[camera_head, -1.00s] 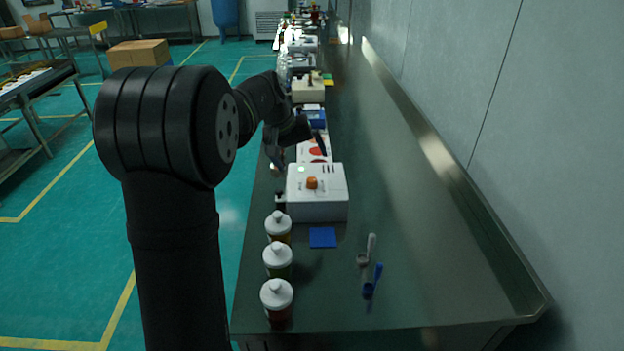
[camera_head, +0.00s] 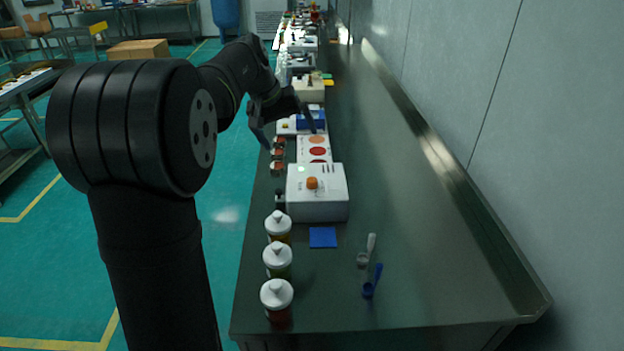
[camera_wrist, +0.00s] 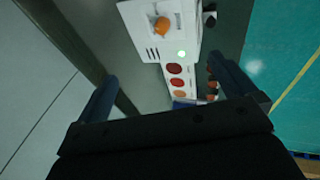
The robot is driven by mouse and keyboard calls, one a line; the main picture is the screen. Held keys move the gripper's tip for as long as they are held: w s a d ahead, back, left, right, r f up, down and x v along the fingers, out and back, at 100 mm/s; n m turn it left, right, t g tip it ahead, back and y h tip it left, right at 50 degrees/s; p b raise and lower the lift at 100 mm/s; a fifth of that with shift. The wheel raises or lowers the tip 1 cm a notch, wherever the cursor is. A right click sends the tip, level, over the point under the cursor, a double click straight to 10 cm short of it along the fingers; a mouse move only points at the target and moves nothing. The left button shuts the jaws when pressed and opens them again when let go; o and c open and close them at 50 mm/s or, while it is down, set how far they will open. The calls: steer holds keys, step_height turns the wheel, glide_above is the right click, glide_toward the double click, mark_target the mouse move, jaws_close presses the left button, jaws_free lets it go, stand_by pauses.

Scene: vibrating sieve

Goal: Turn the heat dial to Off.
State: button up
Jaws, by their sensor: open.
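The heat dial is an orange knob (camera_head: 312,183) on top of a white box (camera_head: 318,209) on the steel bench; a green light glows beside it. The dial also shows near the top of the wrist view (camera_wrist: 162,26), on the white box (camera_wrist: 187,50). Which setting the dial points to is too small to read. My gripper (camera_head: 289,132) is open and empty, above the bench and beyond the white box in the head view. Its two fingers stand wide apart in the wrist view (camera_wrist: 168,92), with the dial well clear of them.
A card with red and orange discs (camera_head: 317,151) lies behind the box. Three white-capped bottles (camera_head: 277,258), a blue square (camera_head: 322,237), a grey spoon (camera_head: 368,248) and a blue spoon (camera_head: 372,281) are nearer. The bench's right side (camera_head: 420,220) is clear up to the wall.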

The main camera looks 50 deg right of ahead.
steer(key=shift+v, duration=0.9)
